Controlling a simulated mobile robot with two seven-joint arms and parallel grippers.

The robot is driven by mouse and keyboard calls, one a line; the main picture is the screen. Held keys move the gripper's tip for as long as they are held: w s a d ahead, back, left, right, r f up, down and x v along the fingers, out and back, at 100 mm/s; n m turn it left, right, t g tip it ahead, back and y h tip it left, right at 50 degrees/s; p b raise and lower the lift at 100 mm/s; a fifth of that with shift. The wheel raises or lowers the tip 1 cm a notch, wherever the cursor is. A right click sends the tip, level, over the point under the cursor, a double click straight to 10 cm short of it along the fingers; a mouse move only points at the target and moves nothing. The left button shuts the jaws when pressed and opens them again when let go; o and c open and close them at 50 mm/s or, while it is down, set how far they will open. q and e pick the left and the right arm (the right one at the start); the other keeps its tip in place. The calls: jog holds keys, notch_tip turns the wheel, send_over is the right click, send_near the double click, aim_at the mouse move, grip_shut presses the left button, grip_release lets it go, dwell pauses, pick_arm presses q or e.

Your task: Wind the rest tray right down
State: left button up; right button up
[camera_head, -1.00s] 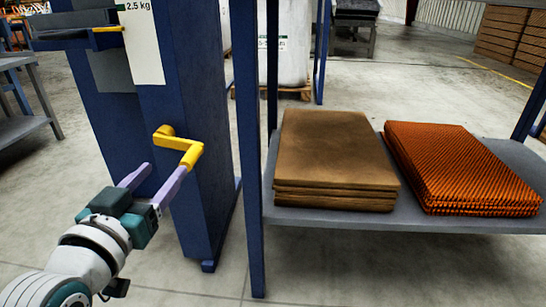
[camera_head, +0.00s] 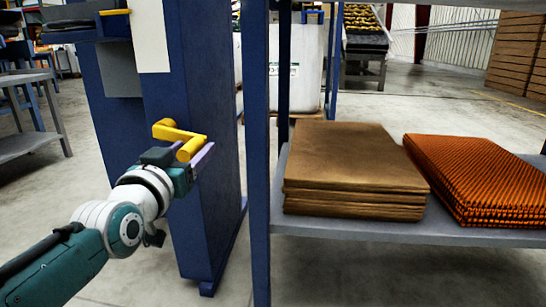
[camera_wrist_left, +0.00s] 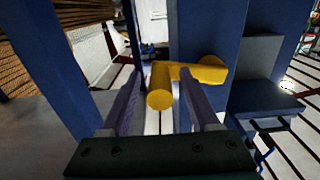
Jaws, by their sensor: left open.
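The yellow crank (camera_head: 178,131) sticks out from the side of the blue column (camera_head: 205,200). In the left wrist view, the yellow crank (camera_wrist_left: 205,72) has its grip end between the two purple fingers of my left gripper (camera_wrist_left: 160,78), with gaps showing beside it. My left gripper (camera_head: 196,152) is open at the crank; one finger is mostly hidden in the head view. The blue rest tray (camera_head: 85,28), with a yellow strip, sits high on the column at upper left. It seems to show in the left wrist view as a blue ledge (camera_wrist_left: 265,106). My right gripper is out of view.
A blue-framed rack (camera_head: 259,200) stands close to the right of the column. Its grey shelf (camera_head: 400,231) holds folded brown sacks (camera_head: 350,165) and orange net bags (camera_head: 480,175). A grey table (camera_head: 25,145) stands at left. Floor in front of the column is clear.

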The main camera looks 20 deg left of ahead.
pick_arm(q)
grip_shut()
dwell(0.6)
dwell(0.9)
